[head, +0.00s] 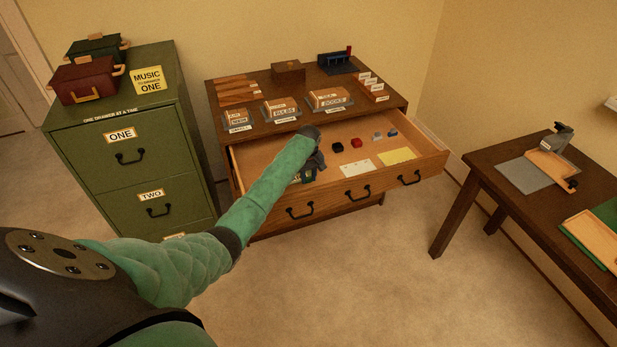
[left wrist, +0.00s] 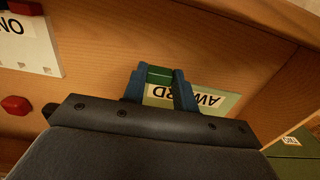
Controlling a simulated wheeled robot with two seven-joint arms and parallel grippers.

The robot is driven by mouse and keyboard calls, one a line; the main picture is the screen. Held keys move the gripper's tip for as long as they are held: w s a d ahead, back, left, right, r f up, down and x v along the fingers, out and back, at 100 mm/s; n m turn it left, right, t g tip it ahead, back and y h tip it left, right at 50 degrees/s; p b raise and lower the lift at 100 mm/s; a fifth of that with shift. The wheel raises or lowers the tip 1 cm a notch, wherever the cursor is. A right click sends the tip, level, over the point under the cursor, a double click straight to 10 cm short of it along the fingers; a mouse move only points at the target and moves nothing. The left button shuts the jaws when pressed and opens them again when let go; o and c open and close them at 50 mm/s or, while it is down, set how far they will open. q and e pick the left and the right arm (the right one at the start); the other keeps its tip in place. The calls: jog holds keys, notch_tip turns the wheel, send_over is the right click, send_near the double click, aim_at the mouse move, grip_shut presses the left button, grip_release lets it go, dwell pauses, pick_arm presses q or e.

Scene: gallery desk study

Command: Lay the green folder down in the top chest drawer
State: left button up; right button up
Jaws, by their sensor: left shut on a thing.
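The top chest drawer (head: 432,156) is pulled out, showing its wooden inside. My left gripper (head: 314,163) reaches down into the drawer's left part. In the left wrist view its blue fingers (left wrist: 159,88) are shut on the green folder (left wrist: 158,72), whose label reads AWARD. The folder shows only as a small patch under the gripper in the head view (head: 308,178), with the rest hidden by my arm. I cannot tell if it touches the drawer floor. My right gripper is not in view.
In the drawer lie a white card (head: 357,168), a yellow sheet (head: 397,156), a red block (head: 356,142) and a black block (head: 337,146). Labelled boxes stand on the chest top (head: 320,82). A green cabinet (head: 130,150) stands left, a dark table (head: 480,172) right.

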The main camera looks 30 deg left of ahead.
aim_at(308, 182)
pick_arm(q)
jog(key=shift+f, duration=0.4)
jog(key=shift+f+b, duration=0.6)
jog(key=shift+f, duration=1)
jog(key=shift+f+b, duration=0.3)
jog(key=shift+f, duration=0.7)
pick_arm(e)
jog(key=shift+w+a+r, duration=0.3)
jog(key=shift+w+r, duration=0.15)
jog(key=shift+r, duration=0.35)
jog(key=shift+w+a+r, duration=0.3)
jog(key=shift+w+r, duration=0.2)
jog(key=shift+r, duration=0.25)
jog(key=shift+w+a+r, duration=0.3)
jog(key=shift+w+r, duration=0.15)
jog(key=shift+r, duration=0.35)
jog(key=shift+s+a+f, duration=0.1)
pick_arm(q)
jog(key=o, duration=1.1)
jog(key=shift+c, duration=0.2)
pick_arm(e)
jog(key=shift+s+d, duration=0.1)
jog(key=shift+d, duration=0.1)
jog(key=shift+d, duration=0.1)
